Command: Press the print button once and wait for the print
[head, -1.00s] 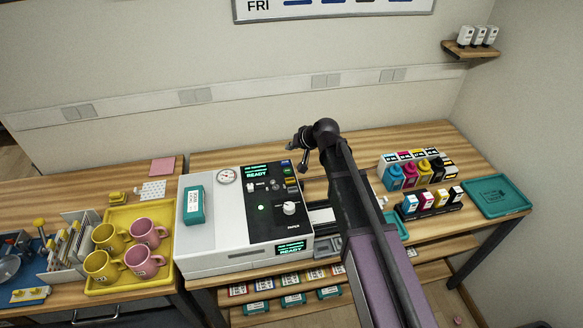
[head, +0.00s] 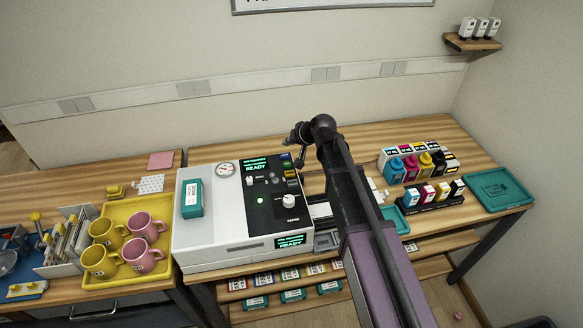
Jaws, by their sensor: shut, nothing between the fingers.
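The press (head: 210,236) is a white box with a black control panel (head: 258,222) on the wooden bench. Its upper display (head: 256,165) and its lower front display (head: 291,241) both glow green and read READY. I cannot read which control is marked print. My gripper (head: 300,148) is shut and empty, above the panel's back right corner, pointing down. It appears apart from the panel, though its fingertips are small and dark.
A yellow tray (head: 93,282) with yellow and pink mugs stands left of the press. A teal box (head: 192,198) lies on the press top. Ink bottles (head: 411,166), cartridges (head: 435,194) and a teal tray (head: 507,187) are at the right. Bare wood shows behind the bottles.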

